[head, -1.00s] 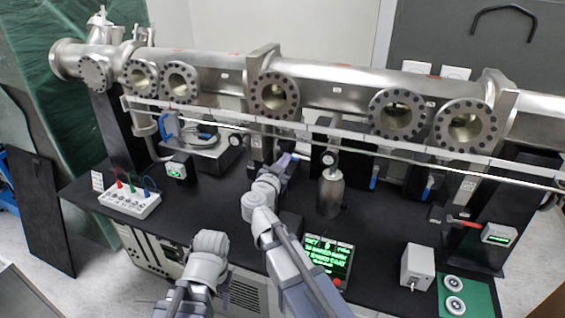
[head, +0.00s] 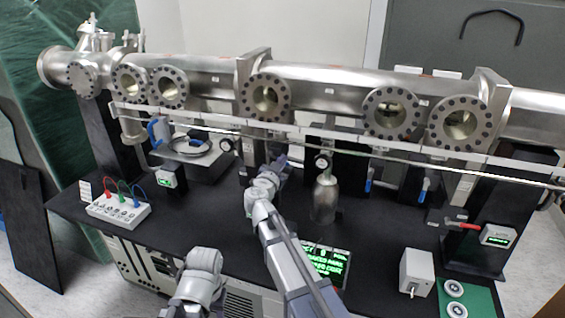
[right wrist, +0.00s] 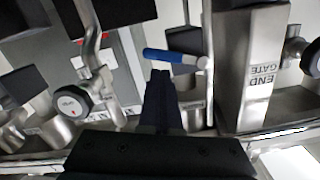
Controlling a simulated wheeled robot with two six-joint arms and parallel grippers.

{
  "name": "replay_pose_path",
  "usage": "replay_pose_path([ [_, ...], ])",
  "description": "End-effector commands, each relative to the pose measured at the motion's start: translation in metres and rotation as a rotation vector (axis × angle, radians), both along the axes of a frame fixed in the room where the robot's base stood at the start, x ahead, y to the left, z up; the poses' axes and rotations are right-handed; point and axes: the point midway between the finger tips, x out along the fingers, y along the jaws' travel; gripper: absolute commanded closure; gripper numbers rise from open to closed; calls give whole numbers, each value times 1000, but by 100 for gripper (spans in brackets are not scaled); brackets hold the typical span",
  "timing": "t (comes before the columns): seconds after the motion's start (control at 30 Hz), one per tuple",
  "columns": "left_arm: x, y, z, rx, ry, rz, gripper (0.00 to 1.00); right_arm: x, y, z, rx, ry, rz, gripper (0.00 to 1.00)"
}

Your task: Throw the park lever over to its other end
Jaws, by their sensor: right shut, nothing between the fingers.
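A lever with a blue grip (right wrist: 170,56) and a pale round end shows in the right wrist view, lying crosswise right at my fingertips. I cannot read a park label on it. My right gripper (right wrist: 161,76) is shut and empty, its tips just below or touching the blue grip; the exact contact cannot be told. In the head view my right gripper (head: 281,163) reaches in under the long steel beam pipe, and it and the arm hide the lever there. My left arm shows low in the head view, but its fingers do not show.
A gauge (right wrist: 70,103) and a post marked END GATE (right wrist: 262,75) flank the lever. A steel cylinder (head: 325,198) stands right of my arm. A green-text screen (head: 328,263), a grey switch box (head: 417,270) and a red-handled lever (head: 462,226) are further right.

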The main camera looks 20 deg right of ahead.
Motion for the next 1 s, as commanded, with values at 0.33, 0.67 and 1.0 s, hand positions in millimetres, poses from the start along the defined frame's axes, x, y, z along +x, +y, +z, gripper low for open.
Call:
replay_pose_path([
  [0.33, 0, 0, -1, 0, 0, 0, 50, 0, 0, -1, 12, -8, 0, 100],
  [0.67, 0, 0, -10, 0, 0, 0, 50, 0, 0, -9, 125, -85, 1, 100],
  [1.0, 0, 0, -18, 0, 0, 1, 50, 0, 0, -17, 217, -147, 0, 100],
])
